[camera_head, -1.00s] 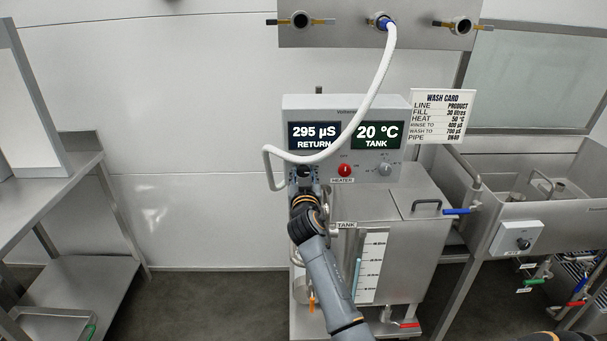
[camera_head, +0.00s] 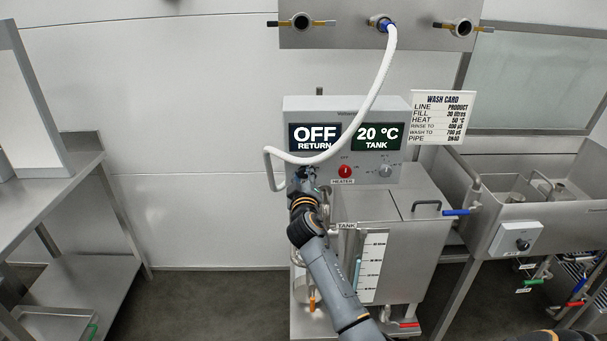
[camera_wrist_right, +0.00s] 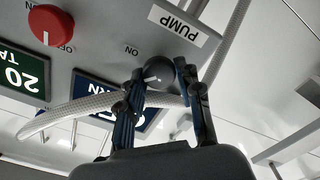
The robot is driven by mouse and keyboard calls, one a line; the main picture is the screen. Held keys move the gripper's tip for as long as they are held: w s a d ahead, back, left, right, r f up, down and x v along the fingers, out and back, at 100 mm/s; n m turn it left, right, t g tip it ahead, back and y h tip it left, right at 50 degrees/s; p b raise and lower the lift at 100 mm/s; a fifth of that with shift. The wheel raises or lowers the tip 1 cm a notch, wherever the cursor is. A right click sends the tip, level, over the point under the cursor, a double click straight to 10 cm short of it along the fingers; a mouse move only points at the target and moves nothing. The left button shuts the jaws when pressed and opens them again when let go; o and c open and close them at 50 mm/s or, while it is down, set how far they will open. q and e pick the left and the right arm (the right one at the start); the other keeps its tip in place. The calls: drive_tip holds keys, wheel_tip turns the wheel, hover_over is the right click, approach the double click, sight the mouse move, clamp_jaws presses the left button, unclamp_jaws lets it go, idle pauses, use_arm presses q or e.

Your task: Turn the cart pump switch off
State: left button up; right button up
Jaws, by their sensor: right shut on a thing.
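The cart's grey control box (camera_head: 345,104) carries a RETURN display (camera_head: 314,138) reading OFF and a TANK display (camera_head: 377,136) reading 20 °C. My right gripper (camera_head: 304,174) is at the lower left of the box and hides the pump switch in the head view. In the right wrist view, the pump switch (camera_wrist_right: 159,72) is a dark round knob with a white mark, beside the PUMP label (camera_wrist_right: 178,19). The fingers of my right gripper (camera_wrist_right: 161,84) are shut on it. My left gripper is not in view.
A white hose (camera_head: 376,85) hangs from the wall panel across the box front, close to my right gripper. The red heater knob (camera_head: 345,171) is to the right. The steel tank (camera_head: 420,235) stands below; a sink (camera_head: 560,215) is at right.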

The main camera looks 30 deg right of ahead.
drive_tip(key=n+p, duration=0.1)
drive_tip(key=n, duration=0.4)
drive_tip(key=shift+a+f+n+p, duration=0.15)
drive_tip(key=shift+n+p, duration=0.6)
drive_tip(key=shift+n, duration=1.25)
drive_tip(key=o, duration=1.1)
drive_tip(key=shift+o, duration=0.2)
drive_tip(key=v, duration=1.2)
